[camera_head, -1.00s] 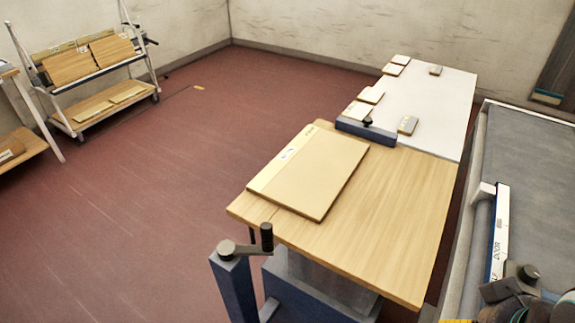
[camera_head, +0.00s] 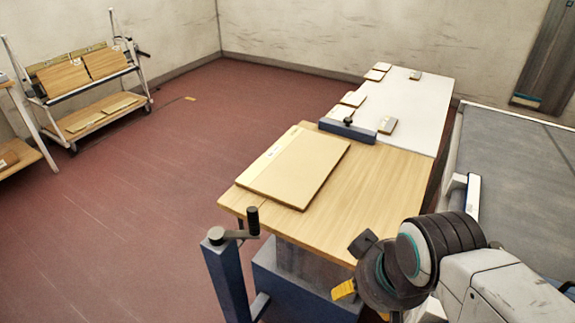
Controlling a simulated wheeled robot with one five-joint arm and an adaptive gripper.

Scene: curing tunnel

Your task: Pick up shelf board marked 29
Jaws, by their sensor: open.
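A large flat board (camera_head: 292,167) lies on the wooden near part of the table. A pale strip with a small label runs along its far left edge; I cannot read a number on it. More wood boards lean on the trolley (camera_head: 62,77) at the far left, and others lie on its lower shelf. Their marks are too small to read, so I cannot tell which board is 29. My gripper (camera_head: 362,303) is open at the bottom, its yellow fingertips showing below the dark wrist. It is in front of the table, apart from the large board, and partly cut off.
A blue clamp bar (camera_head: 348,130) crosses the table behind the board. Small boards and blocks lie on the white far section (camera_head: 415,110). A blue post with a crank (camera_head: 228,270) stands at the table's near left. A grey-topped surface (camera_head: 520,160) is on the right. The red floor at left is open.

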